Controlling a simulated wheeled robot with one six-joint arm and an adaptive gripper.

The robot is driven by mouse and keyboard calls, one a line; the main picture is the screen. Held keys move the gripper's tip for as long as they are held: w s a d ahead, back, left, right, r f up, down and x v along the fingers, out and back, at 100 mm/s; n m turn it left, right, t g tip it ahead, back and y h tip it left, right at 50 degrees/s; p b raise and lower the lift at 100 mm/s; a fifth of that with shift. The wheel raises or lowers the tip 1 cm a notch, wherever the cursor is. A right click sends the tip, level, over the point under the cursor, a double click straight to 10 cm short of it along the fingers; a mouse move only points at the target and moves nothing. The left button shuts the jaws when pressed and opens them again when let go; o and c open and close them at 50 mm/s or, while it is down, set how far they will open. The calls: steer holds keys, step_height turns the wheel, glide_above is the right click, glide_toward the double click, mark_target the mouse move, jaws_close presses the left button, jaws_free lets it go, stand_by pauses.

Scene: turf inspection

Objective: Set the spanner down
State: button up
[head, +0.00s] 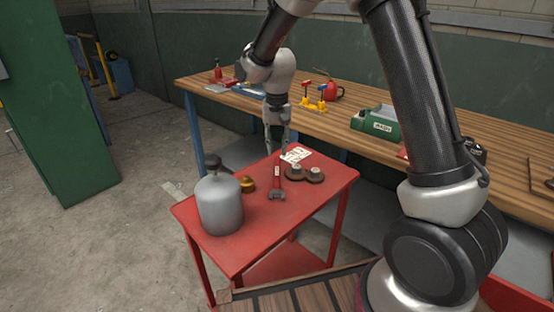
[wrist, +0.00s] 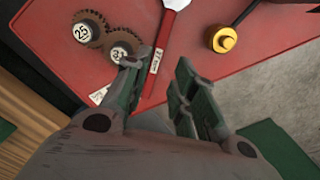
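The spanner, with a red handle and a grey head, lies on the red cart top in the head view (head: 277,182). Its grey jaw points toward the front of the cart. In the wrist view its labelled handle (wrist: 155,65) runs up and to the right, to the head at the top edge. My gripper (head: 276,154) hangs over the far end of the handle, pointing down. In the wrist view my gripper (wrist: 157,68) has its fingers apart, with the handle end showing in the gap. I see no finger closed on it. The exact height above the cart is unclear.
The red cart (head: 255,226) also holds a grey bottle (head: 220,204), a brass piece (head: 248,184), brown gears with numbered weights (head: 315,175) and a white card (head: 295,155). A wooden workbench (head: 370,97) with tools and a green box (head: 376,123) stands behind. The cart's front right is clear.

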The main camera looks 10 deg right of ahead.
steer(key=s+d+r+n+t, duration=0.1)
steer(key=s+d+r, duration=0.5)
steer(key=r, duration=0.2)
steer(key=s+d+r+t, duration=0.1)
steer(key=s+d+r, duration=0.5)
steer(key=s+r, duration=0.15)
steer(key=s+d+r+n+t, duration=0.1)
steer(key=s+d, duration=0.2)
steer(key=s, duration=0.5)
steer(key=s+d+r+t, duration=0.1)
steer(key=s+d, duration=0.2)
steer(key=s, duration=0.5)
steer(key=shift+s+d+r+n, duration=0.35)
steer(key=shift+s+r+n, duration=0.05)
